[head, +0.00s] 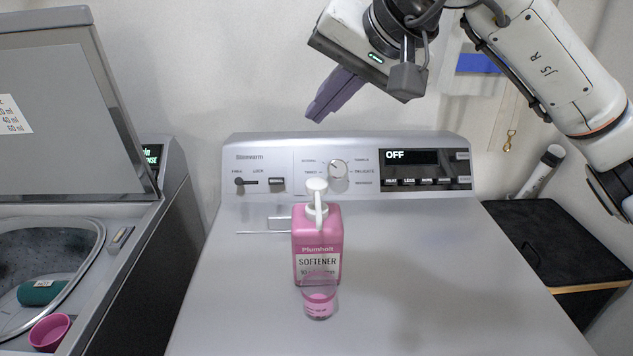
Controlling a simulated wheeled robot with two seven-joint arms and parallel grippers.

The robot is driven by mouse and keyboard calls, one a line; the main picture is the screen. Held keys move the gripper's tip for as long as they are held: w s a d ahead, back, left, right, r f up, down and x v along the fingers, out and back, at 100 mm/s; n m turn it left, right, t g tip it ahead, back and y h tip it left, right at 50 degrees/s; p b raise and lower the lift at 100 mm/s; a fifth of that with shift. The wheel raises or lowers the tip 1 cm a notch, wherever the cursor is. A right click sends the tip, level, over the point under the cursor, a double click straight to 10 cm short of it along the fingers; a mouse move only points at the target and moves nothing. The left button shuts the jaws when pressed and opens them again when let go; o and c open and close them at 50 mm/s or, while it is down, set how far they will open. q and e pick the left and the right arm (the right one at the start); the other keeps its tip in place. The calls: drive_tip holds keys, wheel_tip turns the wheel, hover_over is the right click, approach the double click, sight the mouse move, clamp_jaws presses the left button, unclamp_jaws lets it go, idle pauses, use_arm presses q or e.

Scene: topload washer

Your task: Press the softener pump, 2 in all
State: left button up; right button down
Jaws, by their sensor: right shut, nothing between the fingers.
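The pink softener bottle (318,240) stands upright on the top of the silver machine, its label facing me. Its white pump (317,197) sits on top with the nozzle towards me. A small clear cup (319,299) stands right in front of the bottle and holds some pink liquid. My right gripper (318,112) is in the air above the bottle, apart from the pump, with its purple fingers shut and empty. My left gripper does not show.
The machine's panel (425,170) with a dial and an "OFF" display rises behind the bottle. A black box (555,240) stands at the right. The machine top around the bottle is mostly clear.

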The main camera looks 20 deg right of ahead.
drive_tip(key=b, duration=0.5)
hover_over(322, 184)
wheel_tip(322, 184, down, 7)
drive_tip(key=shift+f, duration=0.1)
drive_tip(key=shift+f+b, duration=0.5)
drive_tip(key=shift+b, duration=0.05)
idle(0.4)
idle(0.7)
drive_tip(key=shift+f, duration=0.15)
drive_tip(key=shift+f+b, duration=0.25)
drive_tip(key=shift+b, duration=0.1)
